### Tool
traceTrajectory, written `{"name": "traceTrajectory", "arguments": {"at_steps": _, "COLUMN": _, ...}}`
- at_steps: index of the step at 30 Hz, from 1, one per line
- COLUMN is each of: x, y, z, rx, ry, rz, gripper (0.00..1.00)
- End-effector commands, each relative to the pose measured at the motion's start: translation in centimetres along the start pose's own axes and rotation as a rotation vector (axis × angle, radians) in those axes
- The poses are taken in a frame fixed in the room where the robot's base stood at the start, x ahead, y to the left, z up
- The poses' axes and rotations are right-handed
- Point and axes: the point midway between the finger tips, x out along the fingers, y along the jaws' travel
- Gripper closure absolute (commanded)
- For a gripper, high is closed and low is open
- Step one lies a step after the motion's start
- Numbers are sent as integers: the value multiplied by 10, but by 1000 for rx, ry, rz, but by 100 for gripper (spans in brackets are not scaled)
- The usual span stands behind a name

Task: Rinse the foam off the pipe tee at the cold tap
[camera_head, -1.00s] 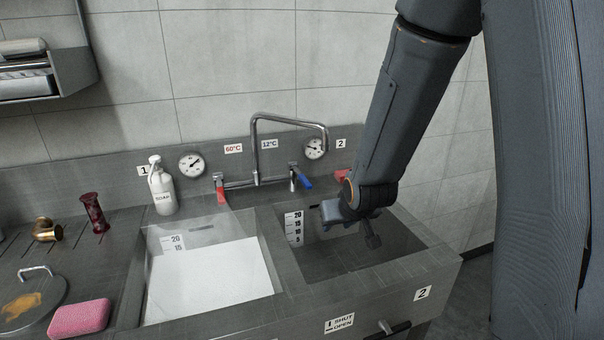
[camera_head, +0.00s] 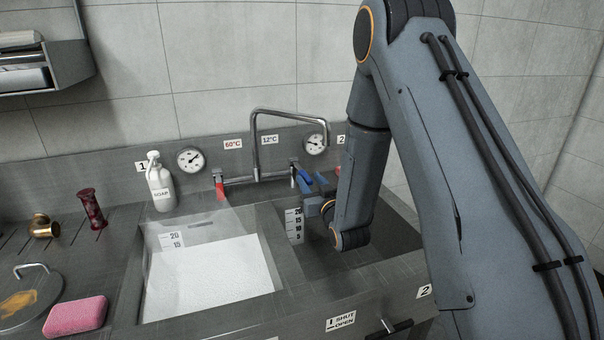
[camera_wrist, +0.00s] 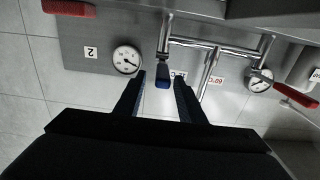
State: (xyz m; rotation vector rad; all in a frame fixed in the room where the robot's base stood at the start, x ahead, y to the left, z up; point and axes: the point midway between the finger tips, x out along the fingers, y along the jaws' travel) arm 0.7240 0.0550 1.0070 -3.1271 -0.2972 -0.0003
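The cold tap's blue lever (camera_head: 305,178) is under the 12°C label. In the wrist view the blue lever (camera_wrist: 163,76) shows between the two fingertips of my gripper (camera_wrist: 160,84), with a gap on each side. My gripper (camera_head: 323,187) is open, empty and just right of the lever in the head view, partly hidden by my arm. The chrome spout (camera_head: 256,145) rises between the taps and bends right; no water shows from it. I cannot make out the pipe tee for sure; a brass fitting (camera_head: 45,226) lies on the left counter.
The red hot lever (camera_head: 220,190) is left of the spout. The left basin (camera_head: 140,290) holds whitish liquid; the right basin (camera_head: 300,258) looks empty where visible.

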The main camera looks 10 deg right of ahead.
Motion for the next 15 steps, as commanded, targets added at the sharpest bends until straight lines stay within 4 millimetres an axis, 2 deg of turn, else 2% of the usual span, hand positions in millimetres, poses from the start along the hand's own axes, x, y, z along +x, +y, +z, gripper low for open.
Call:
{"name": "traceTrajectory", "arguments": {"at_steps": 9, "x": 46, "y": -4, "z": -3, "rx": 0, "ry": 2, "rz": -7, "gripper": 64}}
{"name": "traceTrajectory", "arguments": {"at_steps": 15, "x": 67, "y": -3, "z": -2, "rx": -1, "ry": 1, "rz": -7, "gripper": 64}}
